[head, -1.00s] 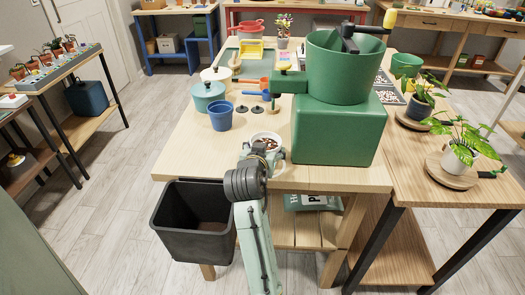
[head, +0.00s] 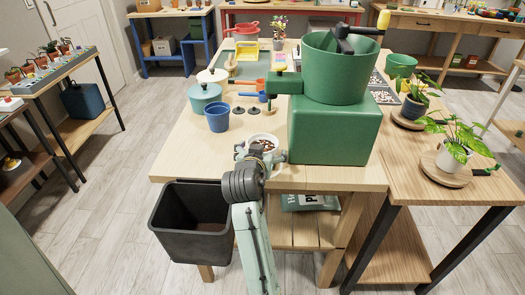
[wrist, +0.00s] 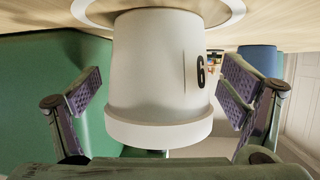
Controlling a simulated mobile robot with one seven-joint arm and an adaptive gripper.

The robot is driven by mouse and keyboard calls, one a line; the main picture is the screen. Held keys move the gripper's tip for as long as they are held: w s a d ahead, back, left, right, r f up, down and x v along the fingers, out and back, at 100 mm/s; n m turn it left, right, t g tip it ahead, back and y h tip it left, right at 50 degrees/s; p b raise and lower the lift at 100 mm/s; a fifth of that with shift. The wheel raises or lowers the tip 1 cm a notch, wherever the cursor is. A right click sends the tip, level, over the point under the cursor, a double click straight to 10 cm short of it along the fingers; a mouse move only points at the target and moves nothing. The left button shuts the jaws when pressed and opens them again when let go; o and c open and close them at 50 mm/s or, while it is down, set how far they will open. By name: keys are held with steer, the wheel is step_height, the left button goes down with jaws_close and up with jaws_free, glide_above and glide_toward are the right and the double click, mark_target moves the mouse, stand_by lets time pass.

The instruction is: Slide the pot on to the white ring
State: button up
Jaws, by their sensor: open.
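The white pot (wrist: 158,75), marked with a black 6, appears upside down in the wrist view, its wide rim towards me and its narrow base on the table. The white ring (wrist: 236,12) shows on both sides of the base; how well centred the pot is, I cannot tell.
A large green box (head: 335,130) bearing a green drum stands close on the right. A black bin (head: 190,225) hangs at the front edge.

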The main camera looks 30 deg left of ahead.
steer(key=shift+s, duration=0.1)
steer(key=v, duration=0.7)
steer(key=shift+s+r, duration=0.2)
steer(key=shift+r, duration=0.05)
steer(key=shift+d, duration=0.1)
stand_by(0.4)
